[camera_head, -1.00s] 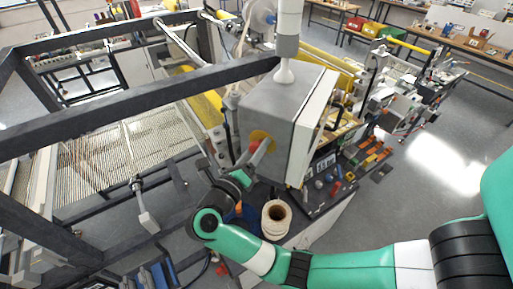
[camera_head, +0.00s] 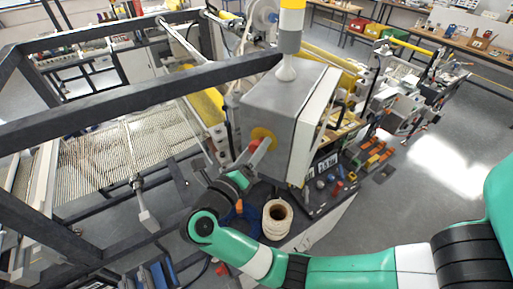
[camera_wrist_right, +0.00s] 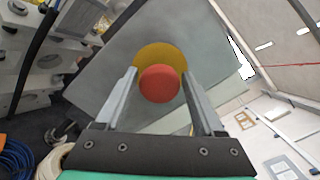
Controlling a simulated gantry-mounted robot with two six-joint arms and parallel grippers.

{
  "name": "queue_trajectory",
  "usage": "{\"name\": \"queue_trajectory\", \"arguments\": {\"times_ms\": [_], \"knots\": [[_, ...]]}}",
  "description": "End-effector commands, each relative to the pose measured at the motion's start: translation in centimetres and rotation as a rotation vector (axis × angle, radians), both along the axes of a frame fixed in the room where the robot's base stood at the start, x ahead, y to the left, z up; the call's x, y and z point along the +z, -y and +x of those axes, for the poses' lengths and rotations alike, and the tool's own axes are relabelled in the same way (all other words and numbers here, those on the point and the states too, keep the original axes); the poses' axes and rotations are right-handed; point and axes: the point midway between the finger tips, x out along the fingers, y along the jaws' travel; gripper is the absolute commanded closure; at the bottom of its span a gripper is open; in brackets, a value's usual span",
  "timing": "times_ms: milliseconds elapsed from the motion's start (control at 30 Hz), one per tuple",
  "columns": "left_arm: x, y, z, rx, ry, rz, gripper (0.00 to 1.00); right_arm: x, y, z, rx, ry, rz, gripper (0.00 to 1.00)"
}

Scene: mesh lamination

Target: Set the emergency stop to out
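The emergency stop is a round red button (camera_head: 254,145) on a yellow disc (camera_head: 262,134), fixed to the side of a grey control box (camera_head: 272,105). In the right wrist view the red button (camera_wrist_right: 159,84) is in the middle, with the yellow disc (camera_wrist_right: 163,55) behind it. My right gripper (camera_head: 259,153) is at the button, its two fingers pointing at the box. In the wrist view the right gripper (camera_wrist_right: 159,76) is open, with one finger on each side of the button. I cannot tell whether either finger touches it. My left gripper is not in view.
A signal tower (camera_head: 289,40) stands on top of the grey box. A dark frame beam (camera_head: 140,90) runs to the box from the left. Open floor (camera_head: 440,170) is at the right.

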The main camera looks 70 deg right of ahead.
Motion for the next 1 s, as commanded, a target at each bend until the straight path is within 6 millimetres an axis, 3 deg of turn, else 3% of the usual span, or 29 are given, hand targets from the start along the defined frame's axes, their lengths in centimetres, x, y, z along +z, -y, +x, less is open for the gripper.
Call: {"name": "queue_trajectory", "arguments": {"times_ms": [100,467,800,1000], "knots": [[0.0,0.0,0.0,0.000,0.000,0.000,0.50,0.0,0.0,0.0,0.000,0.000,0.000,0.12],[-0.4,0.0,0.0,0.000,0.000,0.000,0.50,-0.2,-0.6,0.2,0.003,0.000,0.000,0.12],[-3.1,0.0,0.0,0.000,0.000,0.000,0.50,-0.4,-8.0,1.0,0.005,0.001,0.001,0.12],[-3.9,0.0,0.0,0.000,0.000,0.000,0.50,-0.2,-11.0,1.3,0.002,0.000,0.001,0.12]]}}
